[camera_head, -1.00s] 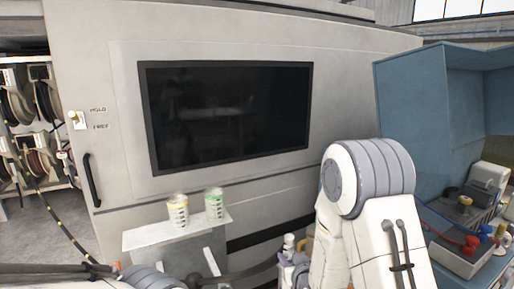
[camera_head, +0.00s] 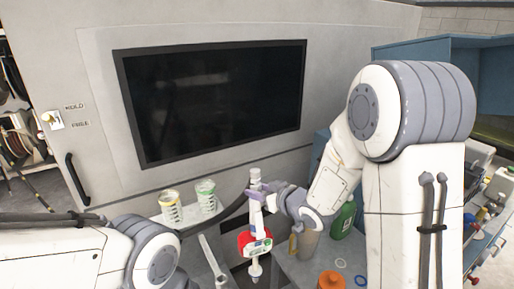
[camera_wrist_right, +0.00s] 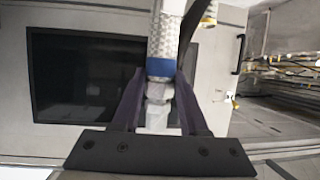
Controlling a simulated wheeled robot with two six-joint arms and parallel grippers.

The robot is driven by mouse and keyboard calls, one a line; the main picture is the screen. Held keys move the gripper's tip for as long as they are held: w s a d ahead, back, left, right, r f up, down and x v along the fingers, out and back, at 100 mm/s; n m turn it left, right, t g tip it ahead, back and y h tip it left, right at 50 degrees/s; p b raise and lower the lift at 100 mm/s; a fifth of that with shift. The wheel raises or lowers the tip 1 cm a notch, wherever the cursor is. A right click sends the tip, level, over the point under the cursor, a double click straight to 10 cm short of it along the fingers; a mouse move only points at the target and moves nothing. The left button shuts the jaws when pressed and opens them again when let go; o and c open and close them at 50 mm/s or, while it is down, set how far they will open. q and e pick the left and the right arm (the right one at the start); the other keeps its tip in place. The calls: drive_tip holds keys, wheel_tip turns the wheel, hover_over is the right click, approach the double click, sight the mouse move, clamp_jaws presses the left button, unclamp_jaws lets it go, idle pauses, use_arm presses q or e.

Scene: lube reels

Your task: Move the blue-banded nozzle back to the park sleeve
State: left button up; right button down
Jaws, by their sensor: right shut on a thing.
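In the right wrist view, the nozzle's blue band (camera_wrist_right: 160,67) circles the lower end of a pale braided hose (camera_wrist_right: 167,32). My right gripper (camera_wrist_right: 158,100) is shut on the metal fitting just below the band. In the head view, my right gripper (camera_head: 262,194) is right of centre, below the screen. A pale upright fitting (camera_head: 255,176) shows above its fingers; the blue band cannot be made out there. A red body with a white tip (camera_head: 255,243) hangs below the gripper; I cannot tell whether it joins the nozzle. My left arm shows at lower left, its gripper out of view. I cannot identify the park sleeve.
Yellow-banded (camera_head: 171,207) and green-banded (camera_head: 206,197) containers stand on a ledge under the dark screen (camera_head: 215,95). A green bottle (camera_head: 343,220) and an orange-topped container (camera_head: 331,281) stand near my right arm. Cluttered trays lie at the right edge.

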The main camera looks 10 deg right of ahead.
use_arm(q)
drive_tip(key=shift+r+p, duration=2)
drive_tip(key=shift+r, duration=0.85)
use_arm(e)
wheel_tip(320, 180, up, 8)
drive_tip(key=s+n+y, duration=0.1)
drive_tip(key=y, duration=0.1)
drive_tip(key=shift+s+a+n+g, duration=0.15)
drive_tip(key=shift+a+n+g, duration=0.2)
drive_tip(key=shift+n+g, duration=0.05)
drive_tip(key=shift+f, duration=0.1)
use_arm(q)
wheel_tip(320, 180, down, 10)
drive_tip(key=b, duration=1)
use_arm(e)
drive_tip(key=w+a+f, duration=0.7)
drive_tip(key=a+f, duration=0.2)
drive_tip(key=a, duration=0.3)
drive_tip(key=shift+w+f, duration=0.25)
drive_tip(key=shift+f, duration=0.15)
use_arm(q)
drive_tip(key=shift+f, duration=0.1)
